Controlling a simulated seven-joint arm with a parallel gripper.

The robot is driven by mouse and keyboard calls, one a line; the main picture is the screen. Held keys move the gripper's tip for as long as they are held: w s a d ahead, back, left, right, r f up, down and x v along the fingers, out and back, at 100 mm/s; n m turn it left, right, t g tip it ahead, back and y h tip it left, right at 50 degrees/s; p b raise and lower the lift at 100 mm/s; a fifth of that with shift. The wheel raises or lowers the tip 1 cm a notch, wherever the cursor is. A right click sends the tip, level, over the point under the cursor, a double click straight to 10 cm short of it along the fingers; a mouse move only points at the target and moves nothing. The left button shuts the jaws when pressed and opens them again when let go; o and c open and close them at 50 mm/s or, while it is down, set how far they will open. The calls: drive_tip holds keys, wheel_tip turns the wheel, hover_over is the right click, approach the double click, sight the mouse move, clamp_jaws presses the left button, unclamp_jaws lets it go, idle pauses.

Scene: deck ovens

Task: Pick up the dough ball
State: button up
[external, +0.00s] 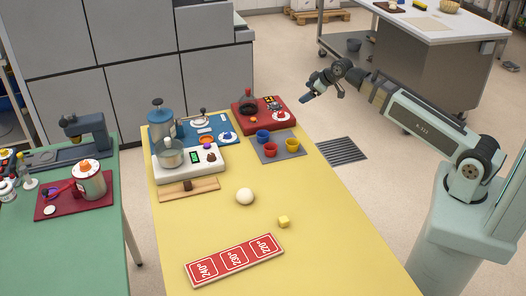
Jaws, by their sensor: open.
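The dough ball (245,196) is a round, cream-coloured ball. It lies on the bare middle of the yellow table (330,255). My gripper (307,93) is open and empty. It is up at the end of my arm, above and to the right of the table's far end, well apart from the dough ball. Nothing hides the dough ball.
A wooden board (188,189), a white scale with a bowl (212,160) and a grey tray of coloured cups (291,155) stand behind the ball. A green table (75,240) is left.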

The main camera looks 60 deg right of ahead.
drive_tip(key=w+a+y, duration=0.2)
drive_tip(key=w+a, duration=0.1)
drive_tip(key=a, duration=1.1)
drive_tip(key=n+g+y, duration=0.2)
drive_tip(key=n+g, duration=0.1)
drive_tip(key=g, duration=0.1)
approach(247, 191)
drive_tip(key=shift+x, duration=5.1)
drive_tip(key=shift+c, duration=0.4)
drive_tip(key=c, duration=1.1)
